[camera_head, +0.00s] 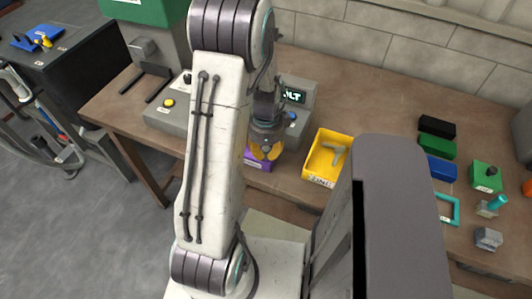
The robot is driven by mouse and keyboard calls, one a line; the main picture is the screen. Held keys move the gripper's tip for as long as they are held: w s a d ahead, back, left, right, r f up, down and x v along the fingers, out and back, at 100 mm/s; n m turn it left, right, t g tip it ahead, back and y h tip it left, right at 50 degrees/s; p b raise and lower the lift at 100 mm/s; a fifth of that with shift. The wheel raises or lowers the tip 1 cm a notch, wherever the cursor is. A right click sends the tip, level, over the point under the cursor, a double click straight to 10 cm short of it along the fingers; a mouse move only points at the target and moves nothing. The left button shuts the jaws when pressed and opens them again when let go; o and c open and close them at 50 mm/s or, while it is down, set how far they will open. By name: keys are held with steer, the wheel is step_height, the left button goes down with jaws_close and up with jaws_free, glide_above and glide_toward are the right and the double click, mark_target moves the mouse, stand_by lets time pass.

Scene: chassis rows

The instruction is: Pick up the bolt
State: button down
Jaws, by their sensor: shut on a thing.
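My gripper (265,150), with yellow-orange fingers, points down at the front edge of the wooden bench, just behind my upright arm link. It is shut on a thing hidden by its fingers. A purple bin (258,164) shows directly under and around the fingertips, partly covered by the gripper and arm. I cannot make out a bolt anywhere in this view. To the right, a yellow bin (314,166) with a label on its front holds a grey branched part (337,153).
A grey console with a lit screen (293,96) stands behind the gripper. A grey box with a yellow button (168,103) is to the left. Black, green and blue blocks (440,167) and small fixtures (487,238) lie at right. Bare bench (385,105) lies behind the yellow bin.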

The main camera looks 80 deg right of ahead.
mark_target(269, 149)
steer(key=shift+d+r, duration=0.1)
steer(key=shift+r, duration=0.65)
steer(key=r, duration=0.3)
steer(key=shift+s+b, duration=0.3)
steer(key=shift+s, duration=0.1)
steer(key=s+a+r, duration=0.2)
steer(key=s+r, duration=0.4)
steer(key=s, duration=0.4)
steer(key=shift+s+r+b, duration=0.3)
steer(key=shift+s+b, duration=0.1)
steer(key=shift+b, duration=0.05)
steer(key=shift+a, duration=0.1)
step_height(269, 149, up, 8)
steer(key=p, duration=0.6)
steer(key=shift+p, duration=0.4)
steer(key=shift+w, duration=0.1)
